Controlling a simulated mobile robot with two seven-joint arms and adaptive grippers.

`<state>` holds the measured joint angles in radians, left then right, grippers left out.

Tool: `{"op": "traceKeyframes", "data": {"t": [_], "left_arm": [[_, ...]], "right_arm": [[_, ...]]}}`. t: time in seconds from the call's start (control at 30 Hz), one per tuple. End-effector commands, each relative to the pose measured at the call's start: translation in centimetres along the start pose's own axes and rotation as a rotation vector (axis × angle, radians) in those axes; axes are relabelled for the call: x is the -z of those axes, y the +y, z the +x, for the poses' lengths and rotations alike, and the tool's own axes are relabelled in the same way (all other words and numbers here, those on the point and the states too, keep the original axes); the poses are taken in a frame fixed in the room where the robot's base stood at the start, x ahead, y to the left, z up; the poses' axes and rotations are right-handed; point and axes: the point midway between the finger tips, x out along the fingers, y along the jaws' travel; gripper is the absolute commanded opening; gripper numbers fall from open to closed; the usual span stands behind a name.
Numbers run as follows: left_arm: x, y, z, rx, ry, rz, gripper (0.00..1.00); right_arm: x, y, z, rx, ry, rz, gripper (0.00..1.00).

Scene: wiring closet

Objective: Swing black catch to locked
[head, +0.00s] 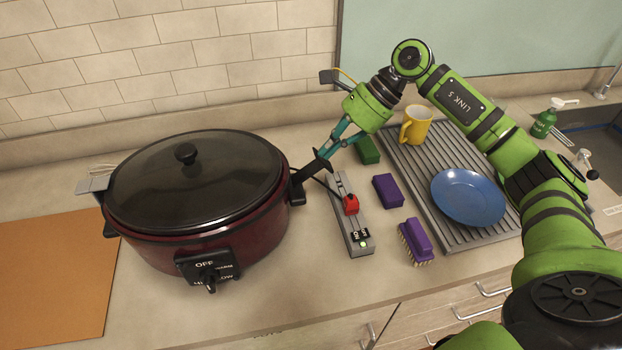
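A long grey fixture (355,234) lies on the counter right of the cooker. It carries a red block (351,204), small black labels and a green dot at its near end. A thin dark bar (329,189) runs from near my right fingertips toward the red block; it may be the black catch, but I cannot tell. My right gripper (318,168) points down beside the cooker's right handle, over the fixture's far end. Its dark fingertips overlap the handle and bar in view, so contact and opening are unclear. My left gripper is out of view.
A dark red slow cooker (200,232) with a glass lid stands close on the left. A ribbed drainboard (415,165) holds a blue plate (467,196) and yellow mug (416,124).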

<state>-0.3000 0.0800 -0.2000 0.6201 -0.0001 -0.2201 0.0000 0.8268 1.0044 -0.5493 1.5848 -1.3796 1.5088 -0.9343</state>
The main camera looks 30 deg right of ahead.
Motion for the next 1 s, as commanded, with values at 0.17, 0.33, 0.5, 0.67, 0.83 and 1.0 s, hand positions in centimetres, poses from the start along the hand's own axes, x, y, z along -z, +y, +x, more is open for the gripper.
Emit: {"op": "traceKeyframes", "data": {"t": [0.17, 0.33, 0.5, 0.67, 0.83, 1.0], "left_arm": [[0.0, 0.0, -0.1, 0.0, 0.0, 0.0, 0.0], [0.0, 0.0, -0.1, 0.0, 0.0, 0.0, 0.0], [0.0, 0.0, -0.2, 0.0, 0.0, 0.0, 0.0], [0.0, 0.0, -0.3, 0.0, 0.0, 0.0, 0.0], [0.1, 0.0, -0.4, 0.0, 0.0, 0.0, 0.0], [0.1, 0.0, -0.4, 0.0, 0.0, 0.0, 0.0]], "right_arm": [[-0.1, 0.0, 0.0, 0.0, 0.0, 0.0, 0.0], [-0.2, 0.0, 0.0, 0.0, 0.0, 0.0, 0.0], [-0.5, 0.0, 0.0, 0.0, -0.001, -0.001, 0.0], [-1.1, 0.0, 0.1, 0.0, -0.001, -0.002, 0.0], [-1.5, 0.0, 0.1, 0.0, -0.001, -0.001, 0.0], [-1.5, 0.0, 0.1, 0.0, -0.001, 0.0, 0.0]]}}
